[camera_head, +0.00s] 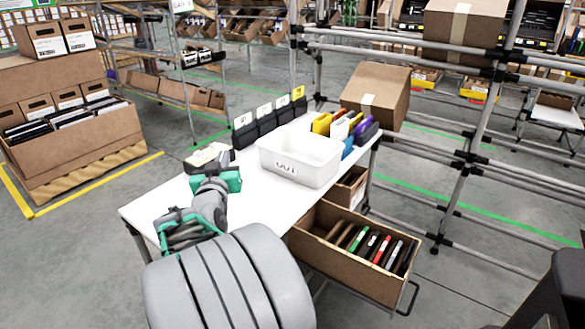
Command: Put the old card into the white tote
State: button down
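A white tote (293,172) marked "OUT" stands upright on the white table, and I see nothing standing above its rim. A tilted brown carton (345,273) hangs below the table's right side. Several thin upright cards or cases (377,248) in it show green, white, red and dark edges. I cannot tell which is the old card. My arm, grey with teal parts, reaches over the table's left half. My gripper (211,162) is at its far end, left of the tote and apart from it. Its fingers are too small and hidden to read.
Black labelled bins (268,120) line the table's back edge. Colourful folders (345,127) stand behind the tote, near another tilted carton (376,92). A small carton (346,188) sits under the table. The white table (150,205) is bare at front left. Rack pipes stand at right.

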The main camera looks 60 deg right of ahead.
jog(key=s+d+r+m+g+h, duration=0.1)
jog(key=s+d+r+m+g, duration=0.25)
jog(key=s, duration=0.35)
jog(key=s+d+r+m+g, duration=0.2)
jog(key=s+d+g, duration=0.2)
jog(key=s, duration=0.4)
jog(key=s+d+r+m+g+h, duration=0.1)
jog(key=s+d+r+m+g, duration=0.25)
jog(key=s, duration=0.35)
jog(key=w+d+f+b, duration=0.1)
jog(key=w+d+f, duration=0.2)
jog(key=d+f, duration=0.3)
jog(key=w+d+f+b, duration=0.2)
jog(key=w+d+f, duration=0.2)
jog(key=d+f, duration=0.2)
jog(key=shift+w+d+f+g, duration=0.2)
jog(key=shift+w+f+g, duration=0.1)
jog(key=shift+f, duration=0.5)
jog(key=shift+f+b, duration=0.1)
jog(key=shift+b, duration=0.25)
jog(key=shift+f+b, duration=0.3)
jog(key=shift+b, duration=0.1)
jog(key=shift+f+b, duration=0.25)
jog(key=shift+b, duration=0.05)
jog(key=c, duration=2.1)
grip_release()
jog(key=shift+c, duration=0.2)
